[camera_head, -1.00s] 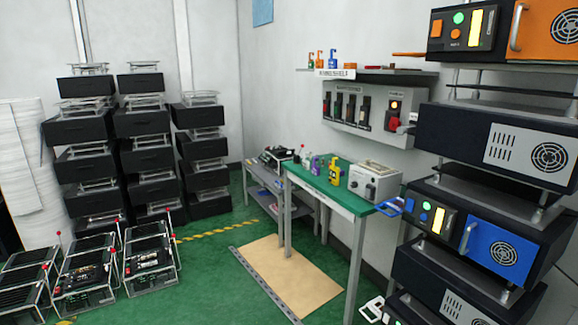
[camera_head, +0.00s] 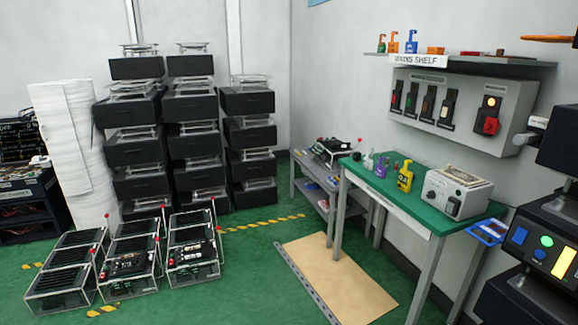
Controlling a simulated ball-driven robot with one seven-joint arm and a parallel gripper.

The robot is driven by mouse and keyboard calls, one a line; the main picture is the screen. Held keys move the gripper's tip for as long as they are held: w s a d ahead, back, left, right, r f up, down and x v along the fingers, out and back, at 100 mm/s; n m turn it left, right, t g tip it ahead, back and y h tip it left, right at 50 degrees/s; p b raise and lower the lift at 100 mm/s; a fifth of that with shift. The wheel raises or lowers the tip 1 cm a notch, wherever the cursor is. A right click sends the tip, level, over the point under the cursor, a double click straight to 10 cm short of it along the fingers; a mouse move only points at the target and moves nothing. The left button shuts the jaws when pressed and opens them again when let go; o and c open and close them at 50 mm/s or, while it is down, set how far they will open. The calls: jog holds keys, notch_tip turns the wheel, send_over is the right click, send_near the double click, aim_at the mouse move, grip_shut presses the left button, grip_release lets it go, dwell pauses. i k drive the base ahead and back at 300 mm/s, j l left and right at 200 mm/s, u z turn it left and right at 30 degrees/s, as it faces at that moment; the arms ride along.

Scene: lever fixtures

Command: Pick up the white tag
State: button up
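I cannot make out the white tag for certain. A small pale grey-white item (camera_head: 367,161) stands on the green-topped table (camera_head: 432,213), at the back left of a purple item (camera_head: 381,166) and a yellow item (camera_head: 405,177). It is too small to tell whether it is a tag. A whitish piece (camera_head: 524,140) also shows at the right end of the wall panel, partly beside the dark equipment. My gripper is not in view.
A grey control box (camera_head: 453,190) sits on the table. A wall shelf (camera_head: 470,61) holds small coloured items above a switch panel (camera_head: 460,108). Dark equipment (camera_head: 540,235) stands close at right. Framed units (camera_head: 130,255) stand at left.

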aim_at(367, 164)
jog(key=i, duration=0.95)
jog(key=i+z, duration=0.1)
jog(key=i, duration=0.85)
jog(key=i+j, duration=0.15)
jog(key=i, duration=0.75)
jog(key=i+j, duration=0.1)
jog(key=i, duration=0.85)
jog(key=i+l, duration=0.2)
jog(key=l, duration=0.15)
jog(key=i+l+z, duration=0.1)
jog(key=l, duration=0.25)
jog(key=i, duration=0.1)
